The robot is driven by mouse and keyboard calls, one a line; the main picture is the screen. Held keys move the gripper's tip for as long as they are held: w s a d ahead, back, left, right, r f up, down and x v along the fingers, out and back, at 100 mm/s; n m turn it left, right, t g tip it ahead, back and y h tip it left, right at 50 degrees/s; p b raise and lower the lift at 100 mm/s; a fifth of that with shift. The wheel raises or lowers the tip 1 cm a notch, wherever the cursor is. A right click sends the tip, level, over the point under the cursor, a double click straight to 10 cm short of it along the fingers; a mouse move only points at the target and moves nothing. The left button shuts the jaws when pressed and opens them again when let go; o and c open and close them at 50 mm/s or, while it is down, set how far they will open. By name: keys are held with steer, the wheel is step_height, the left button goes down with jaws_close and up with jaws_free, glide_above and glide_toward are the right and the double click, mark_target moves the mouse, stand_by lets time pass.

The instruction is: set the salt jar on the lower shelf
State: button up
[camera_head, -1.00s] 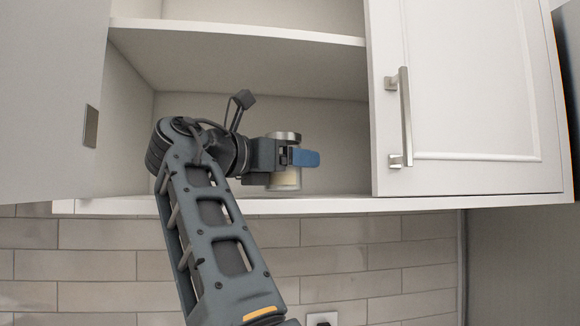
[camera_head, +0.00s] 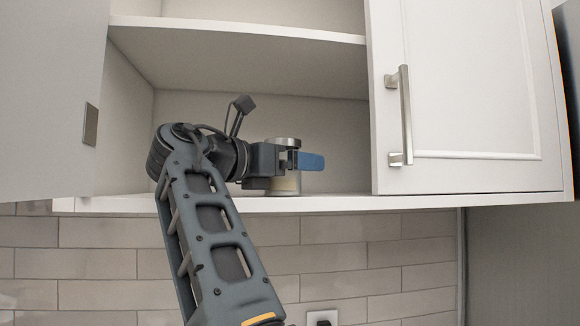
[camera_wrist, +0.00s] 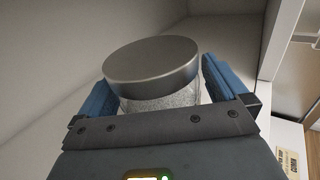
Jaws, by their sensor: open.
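The salt jar (camera_head: 285,183) stands upright on the lower shelf (camera_head: 330,203) of the open cabinet, partly hidden behind my gripper (camera_head: 308,161). In the wrist view its round metal lid (camera_wrist: 152,62) and the white-grey contents below it show between the blue fingers of my gripper (camera_wrist: 158,88). The fingers are open, one on each side of the jar. A small gap seems to show on the right side; contact on the left is unclear. The jar's base is mostly hidden in the wrist view.
An upper shelf (camera_head: 240,30) runs above my arm. The right cabinet door (camera_head: 470,90) with a bar handle (camera_head: 405,115) is closed, close to the right of my fingers. The left door (camera_head: 45,100) stands open. The shelf left of my gripper is clear.

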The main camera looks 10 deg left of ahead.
steer(key=b+v, duration=0.2)
steer(key=v, duration=0.5)
steer(key=shift+s+a, duration=0.15)
steer(key=shift+a, duration=0.05)
